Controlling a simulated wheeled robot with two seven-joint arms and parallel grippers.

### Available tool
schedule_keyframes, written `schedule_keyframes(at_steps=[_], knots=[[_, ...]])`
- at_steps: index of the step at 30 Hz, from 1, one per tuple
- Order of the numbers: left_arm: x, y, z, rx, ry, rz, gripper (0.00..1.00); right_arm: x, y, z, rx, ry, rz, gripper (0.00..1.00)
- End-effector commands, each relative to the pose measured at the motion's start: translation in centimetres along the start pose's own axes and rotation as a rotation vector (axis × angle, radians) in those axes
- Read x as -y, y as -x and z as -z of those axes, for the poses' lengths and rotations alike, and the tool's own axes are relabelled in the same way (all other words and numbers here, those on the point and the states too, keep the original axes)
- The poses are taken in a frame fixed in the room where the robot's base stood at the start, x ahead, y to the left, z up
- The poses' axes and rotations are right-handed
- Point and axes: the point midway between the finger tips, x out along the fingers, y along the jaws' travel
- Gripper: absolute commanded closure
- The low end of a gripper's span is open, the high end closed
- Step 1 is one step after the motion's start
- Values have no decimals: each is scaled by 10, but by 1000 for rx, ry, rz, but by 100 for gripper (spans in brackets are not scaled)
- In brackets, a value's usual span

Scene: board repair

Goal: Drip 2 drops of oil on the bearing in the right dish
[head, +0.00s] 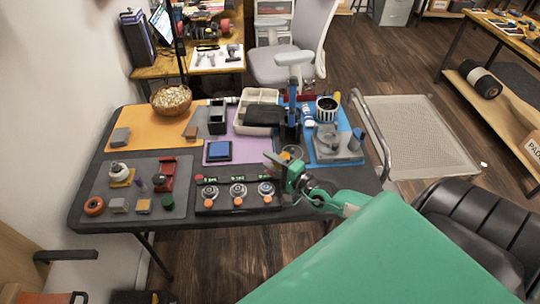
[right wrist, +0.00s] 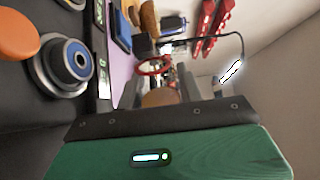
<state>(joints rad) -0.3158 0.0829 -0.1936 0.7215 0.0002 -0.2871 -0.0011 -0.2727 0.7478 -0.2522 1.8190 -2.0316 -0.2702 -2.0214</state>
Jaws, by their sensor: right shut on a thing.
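Three dishes sit in a row in a dark holder (head: 238,208) at the table's front. The right dish (head: 266,189) holds a round bearing with a blue ring; the bearing (right wrist: 72,60) shows large at the left of the right wrist view. My right gripper (head: 289,174), green, is just right of and above the right dish, apart from the bearing. No oil drop can be made out. My left gripper is not in view.
Orange round pieces stand in front of the dishes. A grey mat (head: 150,207) with small parts lies left of them. Behind are a blue box (head: 218,151) on a purple mat, a pale tray (head: 258,97) and a grey fixture (head: 335,143) on a blue mat.

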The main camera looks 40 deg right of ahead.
Motion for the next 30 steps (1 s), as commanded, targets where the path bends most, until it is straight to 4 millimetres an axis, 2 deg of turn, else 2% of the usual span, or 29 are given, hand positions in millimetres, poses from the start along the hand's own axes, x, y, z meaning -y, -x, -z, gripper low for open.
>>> schedule_keyframes(at_steps=[11,21,30], knots=[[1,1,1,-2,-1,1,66,2,0,0,0,8,1,88],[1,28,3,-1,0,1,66,18,0,-2,-1,273,1,88],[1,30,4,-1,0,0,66,18,0,-3,0,362,2,88]])
